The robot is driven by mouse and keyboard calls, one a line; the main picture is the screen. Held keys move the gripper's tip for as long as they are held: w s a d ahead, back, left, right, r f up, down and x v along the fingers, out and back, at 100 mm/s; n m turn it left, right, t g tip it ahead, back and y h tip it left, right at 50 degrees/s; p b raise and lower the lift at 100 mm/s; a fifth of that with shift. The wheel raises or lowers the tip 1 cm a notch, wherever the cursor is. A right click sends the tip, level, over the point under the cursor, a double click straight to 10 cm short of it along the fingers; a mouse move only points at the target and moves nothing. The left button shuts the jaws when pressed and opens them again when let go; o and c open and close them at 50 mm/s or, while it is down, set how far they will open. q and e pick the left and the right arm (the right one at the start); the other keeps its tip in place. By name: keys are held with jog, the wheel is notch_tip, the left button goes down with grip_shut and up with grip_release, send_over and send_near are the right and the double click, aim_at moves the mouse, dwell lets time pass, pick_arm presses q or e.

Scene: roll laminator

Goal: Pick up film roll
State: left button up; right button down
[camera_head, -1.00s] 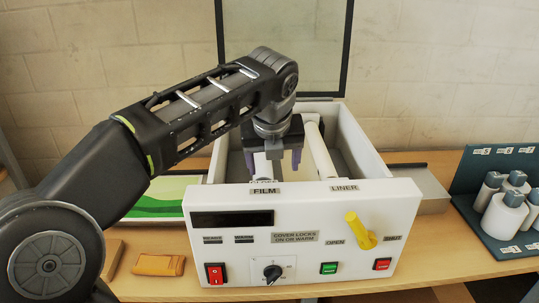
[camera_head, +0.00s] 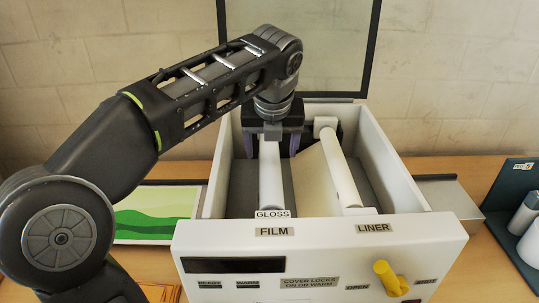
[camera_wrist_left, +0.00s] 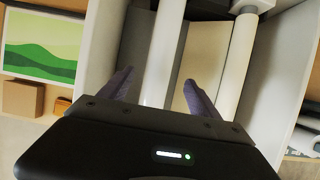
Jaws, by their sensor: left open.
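The film roll (camera_head: 271,178) is a white cylinder lying lengthwise in the laminator's open bay, behind the labels GLOSS and FILM. It also shows in the left wrist view (camera_wrist_left: 163,55), running between my fingers. My left gripper (camera_head: 272,148) is open over the far part of this roll and points down. In the left wrist view the two purple fingers (camera_wrist_left: 158,84) stand apart, one on each side of the roll. My right gripper is not in view.
A second white roll (camera_head: 340,172) lies to the right behind the LINER label, with a cream sheet (camera_head: 312,180) beside it. The bay walls (camera_head: 382,165) stand close around both rolls. A yellow lever (camera_head: 388,277) is on the front panel. A dark rack (camera_head: 515,215) with white bottles stands right.

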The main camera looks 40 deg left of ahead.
aim_at(270, 161)
pick_arm(q)
jog(key=shift+s+d+r, duration=0.1)
jog(key=shift+s, duration=0.05)
jog(key=shift+x, duration=1.35)
jog(key=shift+p+x, duration=0.5)
jog(key=shift+x, duration=2.2)
jog(key=shift+s+r, duration=0.1)
grip_shut()
jog(key=shift+r, duration=0.1)
